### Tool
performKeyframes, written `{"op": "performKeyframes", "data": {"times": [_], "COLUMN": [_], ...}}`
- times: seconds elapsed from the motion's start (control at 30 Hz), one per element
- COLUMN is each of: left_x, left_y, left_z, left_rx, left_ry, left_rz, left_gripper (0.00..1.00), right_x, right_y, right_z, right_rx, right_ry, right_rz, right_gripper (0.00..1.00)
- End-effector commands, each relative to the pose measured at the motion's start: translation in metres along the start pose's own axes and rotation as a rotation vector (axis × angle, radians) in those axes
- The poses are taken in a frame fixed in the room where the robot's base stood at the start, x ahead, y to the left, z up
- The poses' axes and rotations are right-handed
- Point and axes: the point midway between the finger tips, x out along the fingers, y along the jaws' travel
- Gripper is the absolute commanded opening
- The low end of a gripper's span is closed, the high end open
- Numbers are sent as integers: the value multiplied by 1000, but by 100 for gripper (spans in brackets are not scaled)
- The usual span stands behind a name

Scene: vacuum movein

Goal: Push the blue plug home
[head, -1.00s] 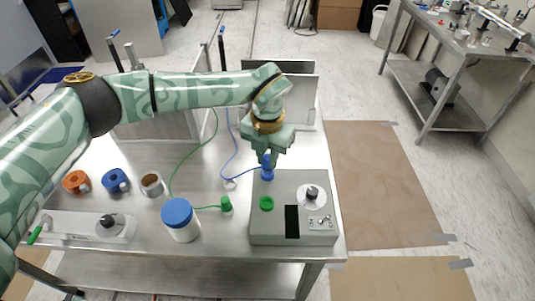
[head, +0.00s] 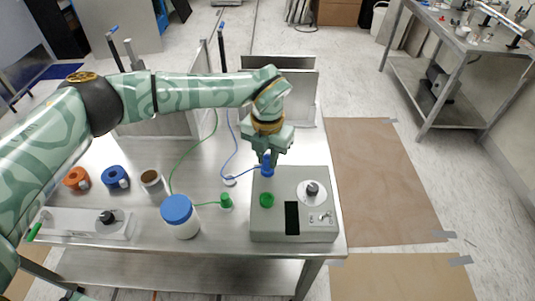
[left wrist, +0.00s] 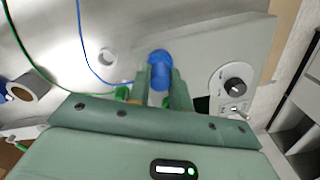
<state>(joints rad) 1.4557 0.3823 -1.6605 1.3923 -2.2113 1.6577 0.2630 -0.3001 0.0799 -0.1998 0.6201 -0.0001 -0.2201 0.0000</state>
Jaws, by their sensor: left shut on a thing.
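The blue plug (head: 267,169) stands upright over the back left part of the grey box (head: 320,178), with a blue cable running off to the left. My left gripper (head: 268,158) points down from above and is shut on the plug. The left wrist view shows the plug (left wrist: 160,72) between the two fingers (left wrist: 163,88). The plug's lower end is hidden, so how deep it sits in its socket cannot be told. A green socket (head: 267,200) is on the box in front of it. My right gripper is not in view.
A green plug (head: 226,201) on a green cable stands left of the box. A white jar with a blue lid (head: 179,212) is further left. Orange (head: 76,178) and blue (head: 115,177) rolls and a tape roll (head: 151,181) lie on the metal table. Upright panels stand behind.

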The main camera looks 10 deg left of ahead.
Motion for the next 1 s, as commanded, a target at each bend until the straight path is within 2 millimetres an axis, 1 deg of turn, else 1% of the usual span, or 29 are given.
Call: {"op": "performKeyframes", "data": {"times": [1.0], "left_x": [5], "left_y": [0], "left_z": [0], "left_rx": [0], "left_ry": [0], "left_rz": [0], "left_gripper": [0], "right_x": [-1], "right_y": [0], "right_z": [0], "right_rx": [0], "right_ry": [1], "right_rz": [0], "right_gripper": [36]}}
